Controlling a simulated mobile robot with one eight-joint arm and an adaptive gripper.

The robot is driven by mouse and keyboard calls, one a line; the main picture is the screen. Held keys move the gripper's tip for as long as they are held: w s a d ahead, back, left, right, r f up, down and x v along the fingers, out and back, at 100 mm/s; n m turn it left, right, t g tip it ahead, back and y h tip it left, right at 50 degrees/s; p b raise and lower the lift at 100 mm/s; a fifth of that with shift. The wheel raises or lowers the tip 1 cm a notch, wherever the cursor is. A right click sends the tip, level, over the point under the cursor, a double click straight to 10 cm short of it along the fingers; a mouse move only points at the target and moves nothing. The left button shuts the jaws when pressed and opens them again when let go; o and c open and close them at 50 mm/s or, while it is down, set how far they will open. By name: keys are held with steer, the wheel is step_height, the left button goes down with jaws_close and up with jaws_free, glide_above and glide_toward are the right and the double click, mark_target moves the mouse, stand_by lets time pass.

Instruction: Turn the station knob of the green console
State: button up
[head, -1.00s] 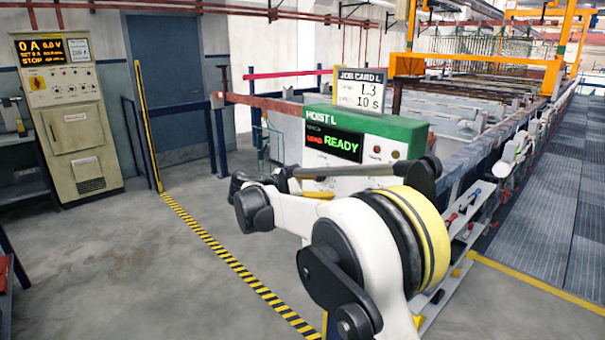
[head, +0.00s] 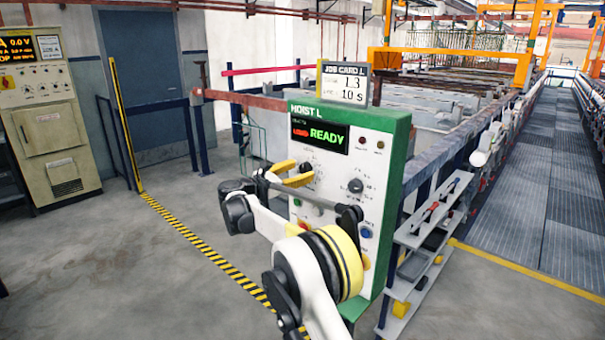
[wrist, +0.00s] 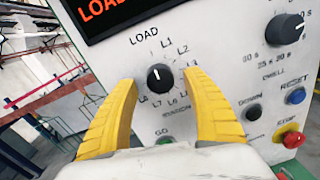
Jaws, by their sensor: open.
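The green-framed console (head: 397,185) has a white face and a display reading READY. Its station knob (wrist: 158,77), round and black with a white mark, is in the middle of the wrist view. The mark points up toward the word LOAD, with L labels around the dial. My gripper (wrist: 160,84) is open, one yellow finger on each side of the knob with gaps between. In the head view my gripper (head: 293,173) is in front of the console's left half, and a finger partly hides the knob. Whether the fingertips reach the knob's depth I cannot tell.
The dwell knob (wrist: 285,27) is up and right of the station knob. Below it are a blue reset button (wrist: 296,96), a dark button (wrist: 254,111) and a red stop button (wrist: 292,138). A green button (wrist: 164,142) shows between the fingers. A shelf (head: 425,235) stands right of the console.

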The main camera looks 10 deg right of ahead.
steer(key=shift+w+d, duration=0.3)
steer(key=shift+d, duration=0.2)
steer(key=shift+c, duration=0.2)
steer(key=c, duration=1.2)
